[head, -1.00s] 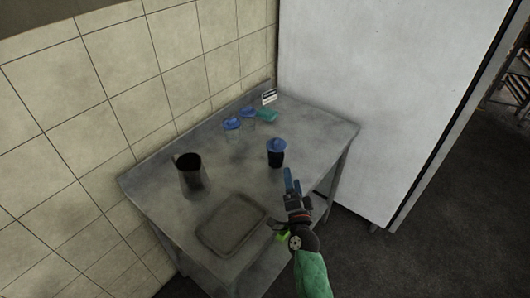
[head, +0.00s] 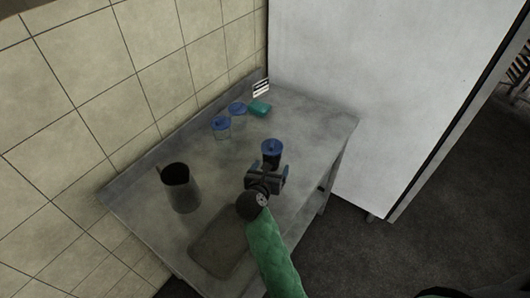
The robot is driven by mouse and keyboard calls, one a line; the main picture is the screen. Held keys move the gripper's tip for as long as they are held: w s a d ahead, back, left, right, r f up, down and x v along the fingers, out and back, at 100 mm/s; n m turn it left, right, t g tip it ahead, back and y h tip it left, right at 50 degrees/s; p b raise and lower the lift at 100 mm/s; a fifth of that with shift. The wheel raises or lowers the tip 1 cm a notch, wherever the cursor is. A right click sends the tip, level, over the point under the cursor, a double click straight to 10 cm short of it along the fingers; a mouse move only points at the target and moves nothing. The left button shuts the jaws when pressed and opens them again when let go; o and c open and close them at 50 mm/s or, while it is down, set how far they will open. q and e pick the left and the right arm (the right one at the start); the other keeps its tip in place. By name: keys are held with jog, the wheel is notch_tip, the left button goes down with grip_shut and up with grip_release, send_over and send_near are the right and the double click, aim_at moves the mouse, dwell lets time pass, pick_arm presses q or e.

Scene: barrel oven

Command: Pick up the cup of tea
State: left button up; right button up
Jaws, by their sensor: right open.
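A dark cup with a blue lid (head: 272,149) stands upright on the metal table (head: 310,128), near its right side. I take it as the cup of tea; the lid hides what is inside. My right gripper (head: 268,169) is open, its blue-tipped fingers apart, just in front of the cup. The gripper covers the cup's lower part, so I cannot tell whether the fingers touch it. My left gripper is out of view.
A grey metal pitcher (head: 182,190) stands to the left. A grey tray (head: 212,245) lies at the front, partly behind my arm. Two clear jars with blue lids (head: 221,125) and a teal item (head: 259,108) are at the back. A tiled wall and a white cabinet (head: 365,80) bound the table.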

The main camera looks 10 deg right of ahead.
aim_at(271, 162)
jog(key=shift+w+a+f+m+g+y, duration=0.3)
jog(key=shift+w+a+f+m, duration=0.1)
jog(key=shift+a+f, duration=0.25)
jog(key=shift+w+d+f, duration=0.15)
jog(key=shift+w+f, duration=0.05)
jog(key=shift+b+x, duration=0.45)
jog(key=shift+x, duration=0.6)
jog(key=b+x, duration=0.1)
jog(key=x, duration=0.3)
jog(key=shift+s+f, duration=0.1)
jog(key=shift+f, duration=0.05)
jog(key=shift+w+d+f+b, duration=0.15)
jog(key=shift+w+b, duration=0.15)
jog(key=shift+w, duration=0.1)
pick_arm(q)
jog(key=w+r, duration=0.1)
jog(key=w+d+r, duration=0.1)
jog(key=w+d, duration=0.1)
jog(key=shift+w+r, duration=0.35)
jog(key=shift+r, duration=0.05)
pick_arm(e)
jog(key=c, duration=1.1)
jog(key=shift+c, duration=0.2)
